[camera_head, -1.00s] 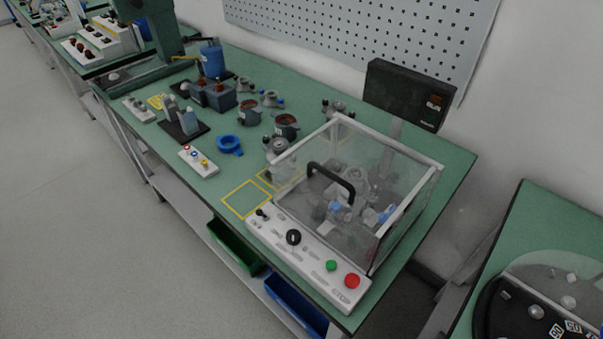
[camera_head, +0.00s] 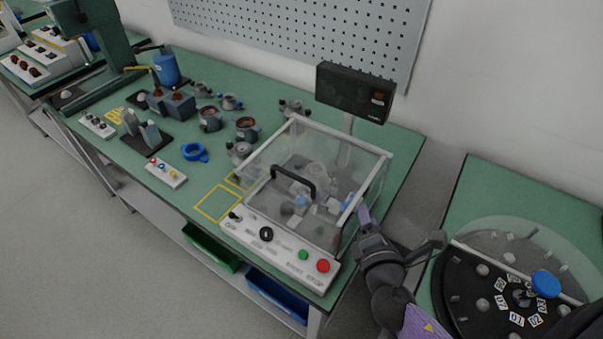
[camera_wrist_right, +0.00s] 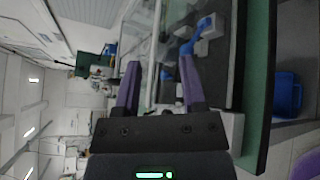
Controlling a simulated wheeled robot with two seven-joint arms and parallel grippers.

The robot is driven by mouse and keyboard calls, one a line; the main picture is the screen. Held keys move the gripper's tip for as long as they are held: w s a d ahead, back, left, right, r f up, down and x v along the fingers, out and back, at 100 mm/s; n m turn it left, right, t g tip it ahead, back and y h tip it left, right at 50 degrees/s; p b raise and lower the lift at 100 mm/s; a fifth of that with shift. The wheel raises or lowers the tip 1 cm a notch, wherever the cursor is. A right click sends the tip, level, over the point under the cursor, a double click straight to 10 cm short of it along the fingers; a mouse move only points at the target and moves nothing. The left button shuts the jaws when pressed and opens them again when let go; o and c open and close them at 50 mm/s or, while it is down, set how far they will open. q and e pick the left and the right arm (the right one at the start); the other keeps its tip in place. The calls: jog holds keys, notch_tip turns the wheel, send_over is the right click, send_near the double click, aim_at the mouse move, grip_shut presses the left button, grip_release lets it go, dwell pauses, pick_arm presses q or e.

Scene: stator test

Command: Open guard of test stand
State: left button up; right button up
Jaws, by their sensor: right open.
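The test stand's clear guard (camera_head: 345,173) is a box with pale edges, and it sits closed over the fixture. Its black handle (camera_head: 294,180) arches across the front. The control panel (camera_head: 280,250) with a black knob, a green button and a red button lies in front of it. My right gripper (camera_head: 402,226) is to the right of the guard, apart from the handle. In the right wrist view its two purple fingers (camera_wrist_right: 160,84) are spread with nothing held between them, and the clear guard side shows beyond them. My left gripper is not in view.
A black display box (camera_head: 352,92) stands behind the guard. A round black turntable (camera_head: 500,290) on another green table is at the right. Motor parts, a blue ring (camera_head: 195,152) and a small button box (camera_head: 166,172) lie left of the guard. A yellow-outlined square (camera_head: 217,204) is bare.

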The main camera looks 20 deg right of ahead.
aim_at(307, 184)
jog(key=a+r+n+t+y, duration=0.1)
jog(key=r+n+y, duration=0.1)
jog(key=n, duration=0.2)
jog(key=w+a+r+n+t+y, duration=0.1)
jog(key=r+n, duration=0.1)
jog(key=n, duration=0.3)
jog(key=w+a+r+n+t+y, duration=0.1)
jog(key=a+r+n+y, duration=0.1)
jog(key=n, duration=0.3)
jog(key=shift+w+y+p, duration=0.15)
jog(key=shift+y+p, duration=0.15)
jog(key=shift+p, duration=0.05)
jog(key=w+a+f+n+g+y, duration=0.1)
jog(key=w+n, duration=0.2)
jog(key=n, duration=0.2)
jog(key=w+a+f+n+g+y+b, duration=0.1)
jog(key=w+a+n, duration=0.1)
jog(key=n, duration=0.3)
jog(key=w+a+f+n+g+y, duration=0.1)
jog(key=w+a+f+n, duration=0.1)
jog(key=w+n, duration=0.2)
jog(key=shift+w+a+n+y, duration=0.15)
jog(key=shift+n+y, duration=0.25)
jog(key=shift+n, duration=0.5)
grip_shut()
